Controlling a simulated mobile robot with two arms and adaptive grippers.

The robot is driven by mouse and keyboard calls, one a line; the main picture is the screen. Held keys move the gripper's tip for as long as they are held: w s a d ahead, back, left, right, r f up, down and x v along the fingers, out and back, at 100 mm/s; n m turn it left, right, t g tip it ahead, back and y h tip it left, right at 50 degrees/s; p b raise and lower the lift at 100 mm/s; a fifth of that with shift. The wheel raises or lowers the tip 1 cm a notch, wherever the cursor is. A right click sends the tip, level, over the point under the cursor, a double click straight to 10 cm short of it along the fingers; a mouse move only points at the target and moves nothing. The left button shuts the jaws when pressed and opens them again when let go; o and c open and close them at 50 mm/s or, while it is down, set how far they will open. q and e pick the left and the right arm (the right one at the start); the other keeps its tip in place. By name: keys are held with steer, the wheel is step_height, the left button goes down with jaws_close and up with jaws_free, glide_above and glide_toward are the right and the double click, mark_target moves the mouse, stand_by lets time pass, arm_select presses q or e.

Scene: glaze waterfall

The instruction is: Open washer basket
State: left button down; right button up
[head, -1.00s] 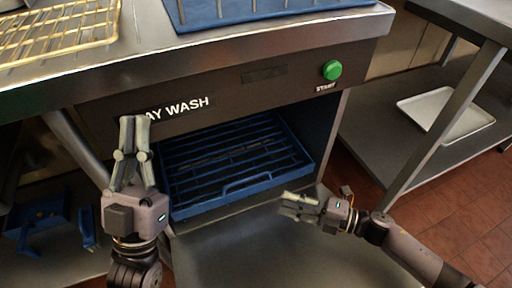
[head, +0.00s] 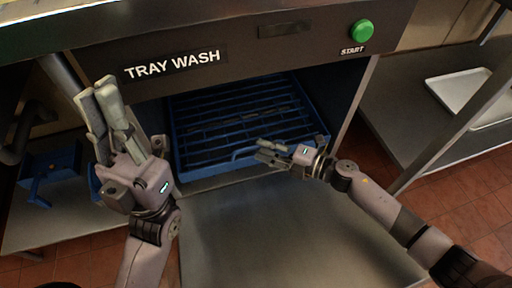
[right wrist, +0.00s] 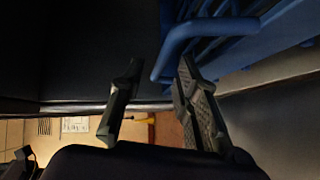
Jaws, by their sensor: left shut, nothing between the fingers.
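The blue washer basket (head: 285,100) sits inside the opening under the "TRAY WASH" sign. Its front handle (head: 243,153) faces me and also shows in the right wrist view (right wrist: 205,26). My right gripper (head: 262,151) is at the right end of that handle. In the right wrist view its two fingers (right wrist: 158,82) are apart, with the handle's bent end near the gap between the tips. I cannot tell whether they touch it. My left gripper (head: 97,90) is shut and empty, pointing up at the left of the opening.
A flat metal door or shelf (head: 270,235) lies in front of the opening. A green START button (head: 362,32) is at the upper right. A white tray (head: 465,92) rests on a side shelf. A blue object (head: 50,172) lies on the lower left shelf.

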mark_target(256, 146)
steer(key=shift+b+x, duration=0.3)
steer(key=shift+x, duration=1.4)
steer(key=shift+c, duration=0.6)
jaws_close()
